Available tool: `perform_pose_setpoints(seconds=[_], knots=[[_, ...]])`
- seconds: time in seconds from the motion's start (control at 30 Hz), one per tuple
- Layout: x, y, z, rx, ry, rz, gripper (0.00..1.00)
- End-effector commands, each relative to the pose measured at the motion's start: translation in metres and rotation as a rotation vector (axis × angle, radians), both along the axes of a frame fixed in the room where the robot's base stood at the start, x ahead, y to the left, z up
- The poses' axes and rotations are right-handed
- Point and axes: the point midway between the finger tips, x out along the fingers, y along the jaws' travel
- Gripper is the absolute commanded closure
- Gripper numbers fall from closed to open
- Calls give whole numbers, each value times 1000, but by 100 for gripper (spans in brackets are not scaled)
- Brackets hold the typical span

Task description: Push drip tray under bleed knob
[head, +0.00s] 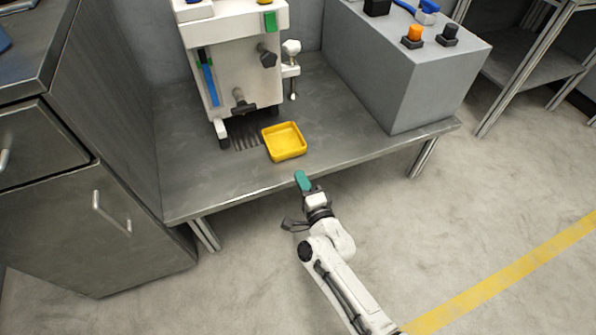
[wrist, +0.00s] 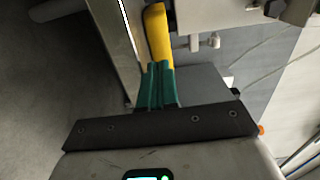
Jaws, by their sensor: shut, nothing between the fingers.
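The yellow drip tray (head: 285,141) sits on the metal bench, in front of the white machine (head: 226,65). A dark knob (head: 240,105) sticks out low on the machine's front, behind and left of the tray. Another dark knob (head: 267,56) is higher up, and a white-knobbed fitting (head: 291,50) is on the right side. I cannot tell for sure which is the bleed knob. My gripper (head: 302,181) has green fingers, shut and empty, just before the bench's front edge. In the wrist view the fingertips (wrist: 160,70) point at the tray (wrist: 157,37), close to it; contact is unclear.
A grey box (head: 400,85) with orange and black buttons stands on the bench at right. A dark slotted grate (head: 245,135) lies left of the tray. A metal cabinet (head: 85,170) stands at left. Bare bench (head: 345,135) lies right of the tray.

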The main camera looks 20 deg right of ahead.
Motion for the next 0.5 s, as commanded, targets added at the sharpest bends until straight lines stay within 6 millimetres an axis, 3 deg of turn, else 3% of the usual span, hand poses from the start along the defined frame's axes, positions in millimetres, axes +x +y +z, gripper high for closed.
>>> perform_pose_setpoints(seconds=[0.3,0.5], knots=[[-54,0,1,-1,1,1,100],[-71,0,1,-1,-1,0,100]])
